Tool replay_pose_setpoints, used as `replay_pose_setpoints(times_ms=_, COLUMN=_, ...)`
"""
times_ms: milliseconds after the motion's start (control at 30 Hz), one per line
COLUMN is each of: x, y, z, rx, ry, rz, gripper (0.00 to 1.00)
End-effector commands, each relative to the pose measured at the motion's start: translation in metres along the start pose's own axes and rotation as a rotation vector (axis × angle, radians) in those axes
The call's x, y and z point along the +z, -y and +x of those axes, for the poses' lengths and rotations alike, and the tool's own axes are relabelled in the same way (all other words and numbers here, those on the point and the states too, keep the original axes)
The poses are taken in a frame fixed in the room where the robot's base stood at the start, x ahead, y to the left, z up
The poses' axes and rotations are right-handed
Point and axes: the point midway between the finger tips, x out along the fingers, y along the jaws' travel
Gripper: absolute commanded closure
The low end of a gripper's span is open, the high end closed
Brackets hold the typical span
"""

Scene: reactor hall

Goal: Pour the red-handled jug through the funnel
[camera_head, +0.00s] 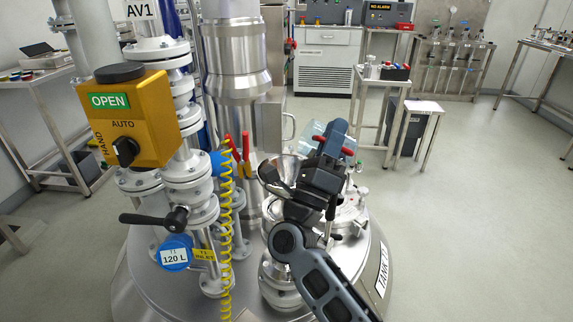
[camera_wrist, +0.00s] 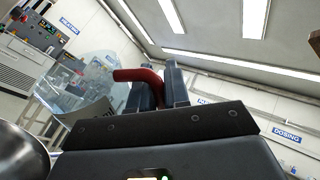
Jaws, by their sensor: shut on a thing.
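The jug (camera_head: 311,130) is clear with a red handle, and it also shows in the wrist view (camera_wrist: 88,85). My gripper (camera_head: 330,142) is shut on the red handle (camera_wrist: 137,76) and holds the jug above the tank top. The jug looks strongly tilted in the wrist view; its contents cannot be made out clearly. The steel funnel (camera_head: 285,168) sits on the tank top, just left of and below my gripper, and is partly hidden by my arm. Its rim also shows at the lower left of the wrist view (camera_wrist: 20,150). No stream of liquid can be made out.
The yellow valve box (camera_head: 158,118), pipework and a coiled yellow hose (camera_head: 226,240) stand left of the funnel. The steel tank (camera_head: 150,285) is below my arm. A small steel table (camera_head: 384,82) stands behind. The floor at right is clear.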

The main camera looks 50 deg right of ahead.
Motion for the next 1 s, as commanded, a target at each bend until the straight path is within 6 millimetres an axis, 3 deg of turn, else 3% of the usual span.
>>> replay_pose_setpoints(times_ms=1000, x=0.018, y=-0.013, z=-0.015, rx=-0.013, ry=0.177, rz=-0.151, gripper=1.00)
